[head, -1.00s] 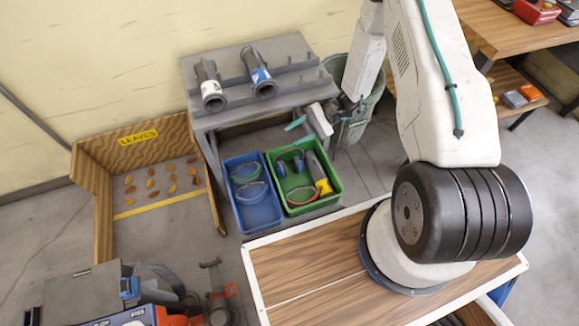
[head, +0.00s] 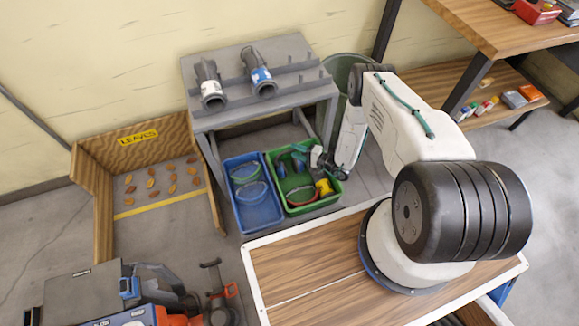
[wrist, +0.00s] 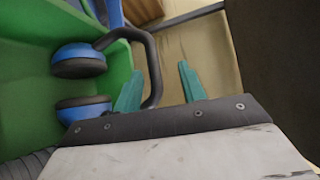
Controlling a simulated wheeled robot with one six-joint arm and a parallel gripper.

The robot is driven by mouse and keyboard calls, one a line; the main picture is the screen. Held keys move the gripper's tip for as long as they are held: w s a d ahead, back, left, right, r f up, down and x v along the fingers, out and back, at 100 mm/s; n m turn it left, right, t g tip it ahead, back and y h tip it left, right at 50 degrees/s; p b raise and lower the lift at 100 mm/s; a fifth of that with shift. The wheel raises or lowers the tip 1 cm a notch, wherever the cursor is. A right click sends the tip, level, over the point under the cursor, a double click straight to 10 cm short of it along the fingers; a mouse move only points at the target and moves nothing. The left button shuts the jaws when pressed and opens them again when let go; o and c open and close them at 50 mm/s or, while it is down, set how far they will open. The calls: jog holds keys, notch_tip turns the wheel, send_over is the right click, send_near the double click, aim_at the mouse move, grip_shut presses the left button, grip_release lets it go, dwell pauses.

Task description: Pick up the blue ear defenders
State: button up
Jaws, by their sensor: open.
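The blue ear defenders (wrist: 80,62) lie in the green crate (wrist: 25,115), at the left of the wrist view. Two blue cups with dark pads face each other, and a dark headband curves out to the right. My gripper (wrist: 160,68) is open, its two teal fingers apart. In the picture the headband's bend shows between the fingers, close to the left one; I cannot tell whether they touch. In the head view my gripper (head: 300,150) is low over the back of the green crate (head: 312,207) and partly hides the ear defenders (head: 281,170).
A blue crate (head: 262,217) with goggles stands left of the green one. A grey bench (head: 222,118) with two cylinders stands behind both. A green bin (head: 340,70) is behind my arm. A yellow-labelled item (head: 325,187) sits in the green crate's right side.

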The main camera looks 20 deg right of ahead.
jog(key=x, duration=0.5)
jog(key=shift+a+f, duration=0.3)
jog(key=shift+f, duration=0.1)
grip_shut()
